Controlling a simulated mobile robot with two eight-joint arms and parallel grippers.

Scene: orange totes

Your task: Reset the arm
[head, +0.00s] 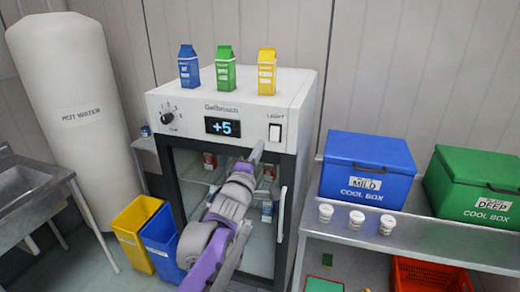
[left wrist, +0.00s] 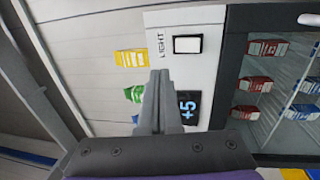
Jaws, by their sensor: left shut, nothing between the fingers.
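My left gripper (head: 257,152) is shut and empty. It is in front of the upper front of the white fridge (head: 170,103), below the "+5" display (head: 222,127) and the light switch (head: 275,132). In the left wrist view the closed fingers (left wrist: 160,75) point up the picture. There the light switch (left wrist: 187,44) shows just right of the fingertips, and the display (left wrist: 188,108) is partly hidden behind the fingers. Whether the fingers touch the fridge cannot be told. My left arm covers part of the glass door. My right gripper is not in view.
Blue (head: 188,68), green (head: 225,70) and yellow (head: 267,72) cartons stand on the fridge. A door handle (head: 281,215) is right of my arm. Blue (head: 368,170) and green (head: 478,185) cool boxes and white tubs (head: 356,219) sit on the right shelf. Bins (head: 135,235) stand left.

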